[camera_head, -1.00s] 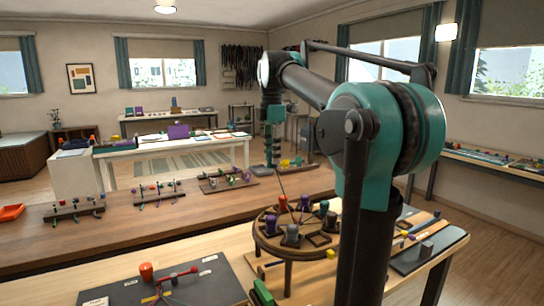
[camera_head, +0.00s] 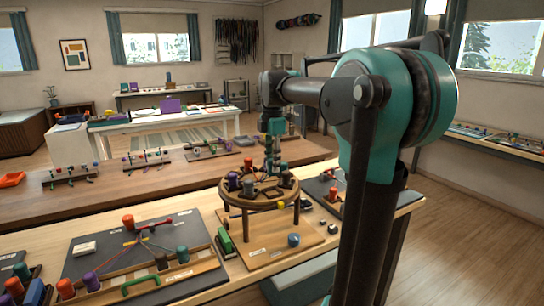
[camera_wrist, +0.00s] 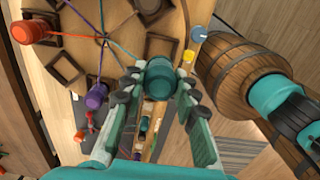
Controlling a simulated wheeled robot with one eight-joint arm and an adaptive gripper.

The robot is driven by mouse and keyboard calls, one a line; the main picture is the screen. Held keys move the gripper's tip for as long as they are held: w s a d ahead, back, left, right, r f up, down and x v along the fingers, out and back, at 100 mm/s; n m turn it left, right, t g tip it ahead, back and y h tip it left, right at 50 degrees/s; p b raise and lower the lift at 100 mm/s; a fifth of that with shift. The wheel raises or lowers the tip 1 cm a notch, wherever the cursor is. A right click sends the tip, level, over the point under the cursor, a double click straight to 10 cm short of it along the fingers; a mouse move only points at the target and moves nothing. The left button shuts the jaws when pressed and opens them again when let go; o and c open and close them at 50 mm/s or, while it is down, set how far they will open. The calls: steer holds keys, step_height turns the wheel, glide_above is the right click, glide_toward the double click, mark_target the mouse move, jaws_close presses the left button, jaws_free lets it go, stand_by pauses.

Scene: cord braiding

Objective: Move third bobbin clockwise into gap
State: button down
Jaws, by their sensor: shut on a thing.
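The round wooden braiding stand (camera_head: 262,207) stands on the front table, with its disc in the upper left of the wrist view (camera_wrist: 100,22). My gripper (camera_wrist: 160,86) is shut on a teal bobbin (camera_wrist: 158,72) at the disc's rim. I cannot tell whether the bobbin touches the disc. An empty square socket (camera_wrist: 161,48) lies just inward of it. A red bobbin (camera_wrist: 28,32), a purple bobbin (camera_wrist: 97,96) and a grey bobbin (camera_wrist: 150,7) sit around the disc, with cords running to the centre. In the head view, my gripper (camera_head: 272,160) is above the disc's far side.
Another empty socket (camera_wrist: 65,68) lies between the red and purple bobbins. A dark board (camera_head: 195,232) with cords and bobbins lies left of the stand. A green block (camera_head: 224,240) and a blue cup (camera_head: 293,240) are near its legs.

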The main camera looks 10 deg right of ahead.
steer(key=shift+f, duration=2.9)
steer(key=shift+f, duration=0.8)
steer(key=c, duration=1.1)
jaws_free()
